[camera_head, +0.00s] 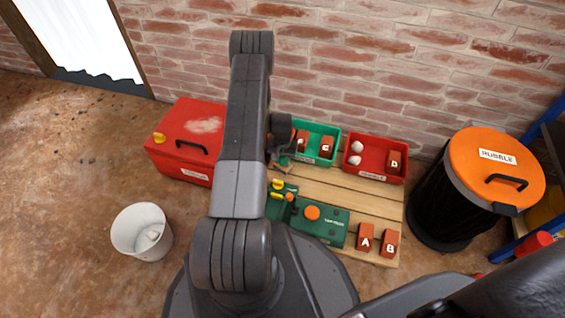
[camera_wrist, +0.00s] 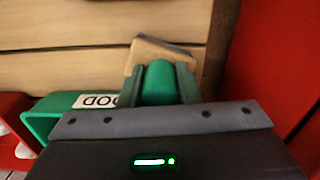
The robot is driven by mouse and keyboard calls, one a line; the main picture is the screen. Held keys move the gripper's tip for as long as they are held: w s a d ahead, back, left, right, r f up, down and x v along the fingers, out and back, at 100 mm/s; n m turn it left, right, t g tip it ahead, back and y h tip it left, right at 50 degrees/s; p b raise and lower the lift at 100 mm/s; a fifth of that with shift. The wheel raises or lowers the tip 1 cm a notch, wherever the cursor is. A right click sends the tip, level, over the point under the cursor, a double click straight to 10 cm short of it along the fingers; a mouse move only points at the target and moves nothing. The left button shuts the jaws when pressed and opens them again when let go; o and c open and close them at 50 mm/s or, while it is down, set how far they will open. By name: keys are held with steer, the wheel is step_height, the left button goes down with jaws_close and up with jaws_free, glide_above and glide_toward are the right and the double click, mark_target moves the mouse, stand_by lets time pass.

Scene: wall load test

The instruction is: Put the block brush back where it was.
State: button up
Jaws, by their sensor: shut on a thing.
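The block brush (camera_wrist: 165,52) shows in the wrist view as a pale wooden block with a dark edge and a green grip. My gripper (camera_wrist: 160,76) is shut on the green grip, one finger on each side. Planks lie behind the brush in that view. In the head view my gripper (camera_head: 281,155) is at the left end of the green tray (camera_head: 325,128), partly hidden by my arm. I cannot make out the brush clearly there. The tray's front, with a label ending in "OOD", also shows in the wrist view (camera_wrist: 62,103).
On the plank bench (camera_head: 345,193) stand a red tray (camera_head: 378,174), a green machine (camera_head: 328,226) with an orange knob, and bricks A (camera_head: 365,237) and B (camera_head: 389,243). A red chest (camera_head: 190,135) is left, a white bucket (camera_head: 130,222) in front, an orange-lidded bin (camera_head: 450,215) right.

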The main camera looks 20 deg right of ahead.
steer(key=shift+f, duration=0.4)
steer(key=shift+f, duration=0.15)
steer(key=o, duration=1.1)
step_height(320, 180, up, 13)
steer(key=p, duration=0.4)
steer(key=shift+f+p, duration=0.2)
steer(key=shift+p, duration=0.15)
